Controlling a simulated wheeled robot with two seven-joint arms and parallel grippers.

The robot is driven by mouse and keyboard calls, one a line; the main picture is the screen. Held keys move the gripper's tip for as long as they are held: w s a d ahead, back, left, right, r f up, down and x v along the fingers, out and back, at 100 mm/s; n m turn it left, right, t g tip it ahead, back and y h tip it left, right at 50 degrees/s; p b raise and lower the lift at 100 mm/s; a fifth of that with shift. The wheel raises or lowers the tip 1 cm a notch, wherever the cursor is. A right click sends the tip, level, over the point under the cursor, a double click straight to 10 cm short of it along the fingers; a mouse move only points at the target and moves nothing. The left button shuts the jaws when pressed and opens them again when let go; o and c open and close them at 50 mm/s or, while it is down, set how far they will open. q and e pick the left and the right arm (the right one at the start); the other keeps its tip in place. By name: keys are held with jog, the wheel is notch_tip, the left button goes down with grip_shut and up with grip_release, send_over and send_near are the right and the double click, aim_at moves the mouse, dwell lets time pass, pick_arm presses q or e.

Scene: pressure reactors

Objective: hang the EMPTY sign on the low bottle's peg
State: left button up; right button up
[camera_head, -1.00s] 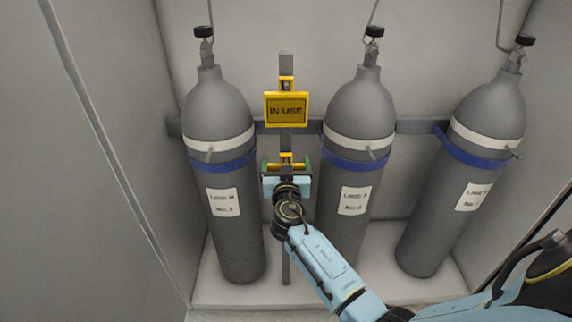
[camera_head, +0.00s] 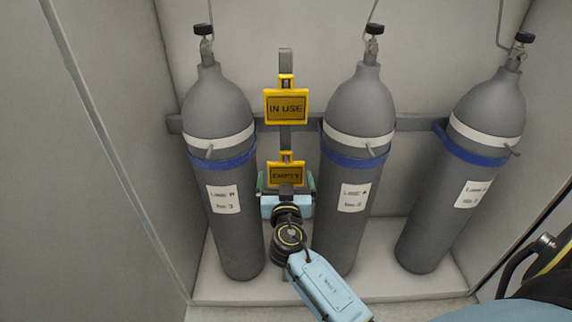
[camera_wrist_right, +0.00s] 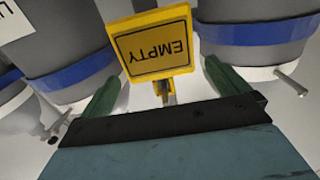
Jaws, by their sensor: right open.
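The yellow EMPTY sign (camera_head: 286,172) hangs on the vertical rail between the left and middle bottles, below the IN USE sign. In the right wrist view the EMPTY sign (camera_wrist_right: 155,46) appears upside down ahead of the fingers. My right gripper (camera_head: 286,184) is open just below and in front of the sign; in the wrist view its green fingers (camera_wrist_right: 160,88) stand apart on either side, with nothing held. Three grey bottles stand in a row: left (camera_head: 222,115), middle (camera_head: 358,108) and right (camera_head: 487,105). Each has a small peg on its white band. My left gripper is not in view.
The IN USE sign (camera_head: 286,107) hangs higher on the same rail (camera_head: 286,60). A horizontal grey bar (camera_head: 410,124) runs behind the bottles. Cabinet walls close both sides. Floor between the middle and right bottles is clear.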

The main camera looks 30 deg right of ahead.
jog(key=v, duration=0.7)
jog(key=s+d+f+n+g+y, duration=0.25)
jog(key=s+f+g, duration=0.45)
jog(key=s+f, duration=0.4)
jog(key=s+a+f+n+g+y, duration=0.2)
jog(key=s+a+n+g+y, duration=0.3)
jog(key=s, duration=0.7)
jog(key=a+y, duration=0.1)
jog(key=a, duration=0.1)
jog(key=shift+a+n+y, duration=0.3)
jog(key=shift+n+y, duration=0.05)
jog(key=shift+s, duration=0.1)
